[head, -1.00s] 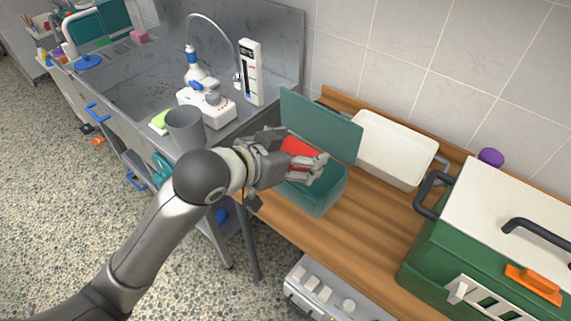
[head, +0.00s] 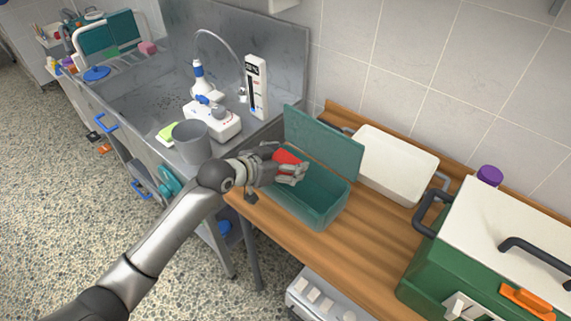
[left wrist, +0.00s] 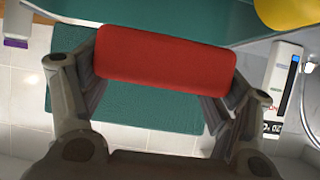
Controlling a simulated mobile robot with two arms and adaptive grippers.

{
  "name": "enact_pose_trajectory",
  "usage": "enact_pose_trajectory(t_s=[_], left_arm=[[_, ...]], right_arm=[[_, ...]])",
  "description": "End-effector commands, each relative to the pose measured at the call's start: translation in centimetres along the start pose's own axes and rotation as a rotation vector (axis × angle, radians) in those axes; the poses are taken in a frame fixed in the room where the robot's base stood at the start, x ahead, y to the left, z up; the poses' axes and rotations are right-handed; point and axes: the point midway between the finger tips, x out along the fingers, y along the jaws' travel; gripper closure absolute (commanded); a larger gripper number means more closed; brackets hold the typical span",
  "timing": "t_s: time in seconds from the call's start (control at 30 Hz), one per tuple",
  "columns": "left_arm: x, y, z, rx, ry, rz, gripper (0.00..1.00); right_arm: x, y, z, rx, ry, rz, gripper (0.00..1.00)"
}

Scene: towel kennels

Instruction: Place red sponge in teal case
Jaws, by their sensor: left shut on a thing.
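The red sponge (head: 287,157) is held in my left gripper (head: 291,171), whose fingers are shut around it. In the left wrist view the sponge (left wrist: 165,57) lies crosswise between the two fingers (left wrist: 163,72). The teal case (head: 322,209) stands on the wooden counter with its lid (head: 325,143) raised at the back. In the head view the gripper and sponge show over the case's left end. The visible part of the case's inside looks empty; its left end is hidden by the gripper. My right gripper is not in view.
A grey cup (head: 191,141) and a white device (head: 213,121) stand on the steel sink unit to the left. A white container (head: 396,163) sits right of the lid. A large green box (head: 470,255) fills the right of the counter.

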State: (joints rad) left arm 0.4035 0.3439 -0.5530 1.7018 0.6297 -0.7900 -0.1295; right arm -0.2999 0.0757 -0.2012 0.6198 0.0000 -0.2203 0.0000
Motion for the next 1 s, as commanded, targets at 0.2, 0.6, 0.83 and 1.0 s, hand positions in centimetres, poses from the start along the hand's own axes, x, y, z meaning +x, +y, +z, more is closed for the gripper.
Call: enact_pose_trajectory(t_s=[0.2,0.6,0.83,1.0], left_arm=[[0.8,0.1,1.7,-0.003,-0.003,0.002,0.31],[1.1,0.1,2.3,-0.001,-0.002,0.001,0.31],[1.4,0.1,2.9,-0.001,-0.002,0.002,0.31],[1.4,0.1,2.8,-0.001,-0.002,0.002,0.09]], right_arm=[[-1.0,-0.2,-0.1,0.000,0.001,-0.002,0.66],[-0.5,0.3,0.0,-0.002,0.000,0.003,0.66],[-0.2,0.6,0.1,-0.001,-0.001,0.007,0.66],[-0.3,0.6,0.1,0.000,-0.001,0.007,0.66]])
